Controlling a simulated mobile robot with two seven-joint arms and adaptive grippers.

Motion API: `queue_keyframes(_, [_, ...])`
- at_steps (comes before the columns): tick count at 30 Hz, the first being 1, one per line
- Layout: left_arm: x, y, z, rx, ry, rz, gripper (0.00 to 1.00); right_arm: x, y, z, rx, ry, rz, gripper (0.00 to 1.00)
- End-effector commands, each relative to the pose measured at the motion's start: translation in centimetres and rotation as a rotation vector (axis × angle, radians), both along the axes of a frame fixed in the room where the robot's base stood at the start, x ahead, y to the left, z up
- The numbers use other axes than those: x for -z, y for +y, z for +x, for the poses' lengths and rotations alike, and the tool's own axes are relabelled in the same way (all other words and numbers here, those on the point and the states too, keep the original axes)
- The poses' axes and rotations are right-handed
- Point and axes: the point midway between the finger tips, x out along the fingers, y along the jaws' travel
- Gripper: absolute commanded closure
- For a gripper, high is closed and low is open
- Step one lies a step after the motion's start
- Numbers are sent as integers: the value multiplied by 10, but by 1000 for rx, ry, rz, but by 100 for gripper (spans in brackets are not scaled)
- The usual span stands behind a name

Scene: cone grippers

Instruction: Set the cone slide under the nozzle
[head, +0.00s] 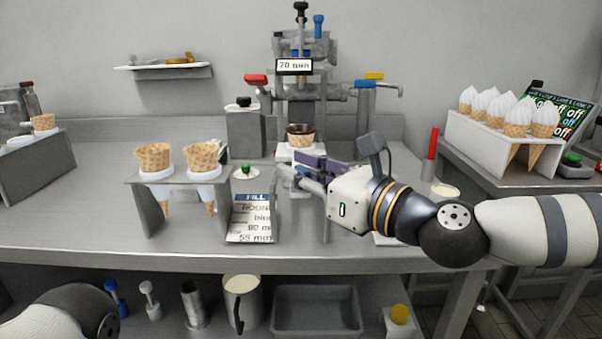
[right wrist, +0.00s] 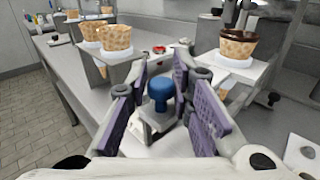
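A waffle cone with a dark rim (head: 300,138) stands upright in a white holder, which I take to be the cone slide (head: 284,153), in front of the filling machine (head: 298,90). The cone also shows in the right wrist view (right wrist: 225,48), over its white collar (right wrist: 228,60). In the head view the cone appears below the machine's head; the nozzle cannot be made out, so alignment is unclear. My right gripper (right wrist: 165,108) is open, its purple pads on either side of a blue knob (right wrist: 160,88), with gaps visible. My left gripper is out of view.
A rack with two cones (head: 178,178) stands left of my right gripper, beside a printed card (head: 252,218). A red cylinder (head: 431,150) stands at right. A rack of filled cones (head: 500,138) is on the right bench.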

Motion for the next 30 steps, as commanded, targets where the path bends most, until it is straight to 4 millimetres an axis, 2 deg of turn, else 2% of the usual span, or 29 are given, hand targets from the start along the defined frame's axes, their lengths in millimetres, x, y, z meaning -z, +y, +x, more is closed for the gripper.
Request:
queue_keyframes(12, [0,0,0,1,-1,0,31,0,-5,-4,2,0,1,63])
queue_keyframes(24, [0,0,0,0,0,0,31,0,-74,-72,3,0,1,63])
queue_keyframes(30, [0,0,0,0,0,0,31,0,-85,-85,1,0,1,63])
